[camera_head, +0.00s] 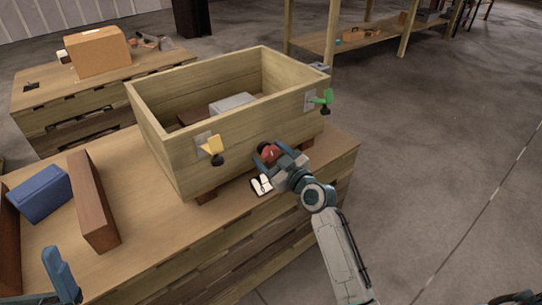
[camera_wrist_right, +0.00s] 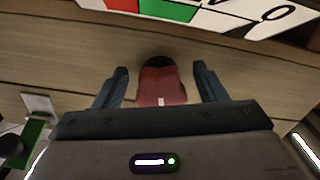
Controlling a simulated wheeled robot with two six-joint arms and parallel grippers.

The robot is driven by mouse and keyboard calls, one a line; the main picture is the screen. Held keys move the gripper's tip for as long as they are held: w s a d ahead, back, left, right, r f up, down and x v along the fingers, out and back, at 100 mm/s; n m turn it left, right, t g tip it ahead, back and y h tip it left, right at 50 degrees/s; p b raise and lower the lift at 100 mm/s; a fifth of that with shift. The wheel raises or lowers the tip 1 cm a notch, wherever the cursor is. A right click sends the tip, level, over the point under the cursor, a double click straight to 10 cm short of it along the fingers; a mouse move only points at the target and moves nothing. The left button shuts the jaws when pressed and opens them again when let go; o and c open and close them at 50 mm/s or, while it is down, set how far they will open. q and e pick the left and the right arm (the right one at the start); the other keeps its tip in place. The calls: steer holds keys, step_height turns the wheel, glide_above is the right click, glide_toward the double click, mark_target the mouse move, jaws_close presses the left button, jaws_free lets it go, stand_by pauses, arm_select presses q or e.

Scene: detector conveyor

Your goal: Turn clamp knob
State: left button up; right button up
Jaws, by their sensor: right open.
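A wooden box (camera_head: 165,150) stands on the workbench, with clamps along its near side. A yellow knob (camera_head: 212,145) is at the left and a green knob (camera_head: 322,98) at the right. A red knob (camera_head: 269,153) is between them, partly hidden by my right gripper (camera_head: 268,154). In the right wrist view, the red knob (camera_wrist_right: 160,88) lies between the two spread fingers of my right gripper (camera_wrist_right: 160,72), with gaps on both sides. A blue part of my left gripper (camera_head: 62,272) shows at the lower left; its fingers cannot be made out clearly.
A white card (camera_head: 261,185) lies on the bench (camera_head: 150,240) below the box. A blue block (camera_head: 40,193) and brown boards (camera_head: 93,200) are to the left. A grey item (camera_head: 232,103) is inside the box. Open floor lies right.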

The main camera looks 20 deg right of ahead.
steer(key=c, duration=1)
